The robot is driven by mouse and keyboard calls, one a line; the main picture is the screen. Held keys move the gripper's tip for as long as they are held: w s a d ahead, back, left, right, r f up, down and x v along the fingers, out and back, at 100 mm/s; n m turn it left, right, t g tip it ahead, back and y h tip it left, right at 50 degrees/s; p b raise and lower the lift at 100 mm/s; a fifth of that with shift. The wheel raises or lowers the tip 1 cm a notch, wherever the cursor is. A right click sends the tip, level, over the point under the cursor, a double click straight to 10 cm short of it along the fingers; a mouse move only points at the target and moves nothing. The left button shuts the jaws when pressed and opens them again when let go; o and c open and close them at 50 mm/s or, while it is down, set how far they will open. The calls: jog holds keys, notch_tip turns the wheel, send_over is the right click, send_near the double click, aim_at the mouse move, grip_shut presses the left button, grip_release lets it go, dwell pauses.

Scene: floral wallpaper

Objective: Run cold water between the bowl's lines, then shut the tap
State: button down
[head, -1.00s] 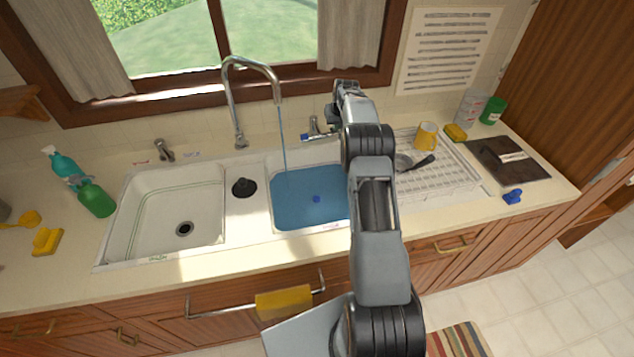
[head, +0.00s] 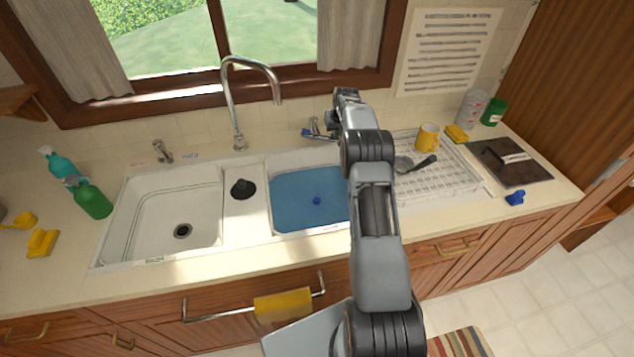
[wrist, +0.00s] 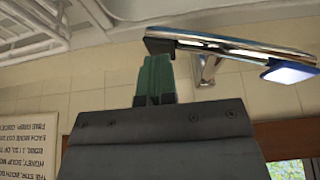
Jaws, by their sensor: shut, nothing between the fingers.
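The right bowl (head: 280,226) holds blue-tinted water (head: 295,185) with a small blue round thing (head: 316,200) in it. No lines show on its walls from here. The chrome spout (head: 232,100) arches beside it, and no stream falls from its mouth. The blue-tipped tap lever (head: 312,132) stands behind the right bowl. My gripper (head: 334,125) is just right of this lever. In the wrist view my shut green fingers (wrist: 155,78) are close under the dark end of the chrome lever (wrist: 235,47); I cannot tell whether they touch.
The left bowl (head: 207,212) is empty, with green lines on its wall. Another tap lever (head: 162,150) stands behind it. A black plug (head: 243,189) lies between the bowls. A dish rack (head: 440,180) with a yellow mug (head: 427,136) stands right of my arm.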

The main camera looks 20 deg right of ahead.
jog(key=shift+s+d+f, duration=0.1)
jog(key=shift+f, duration=0.1)
jog(key=d, duration=0.2)
jog(key=shift+s+d+r+p, duration=0.15)
jog(key=shift+s+d+p, duration=0.05)
jog(key=shift+d+p, duration=0.2)
jog(key=shift+r, duration=0.15)
notch_tip(320, 180, up, 7)
jog(key=p, duration=0.4)
jog(key=shift+p, duration=0.3)
dwell(0.5)
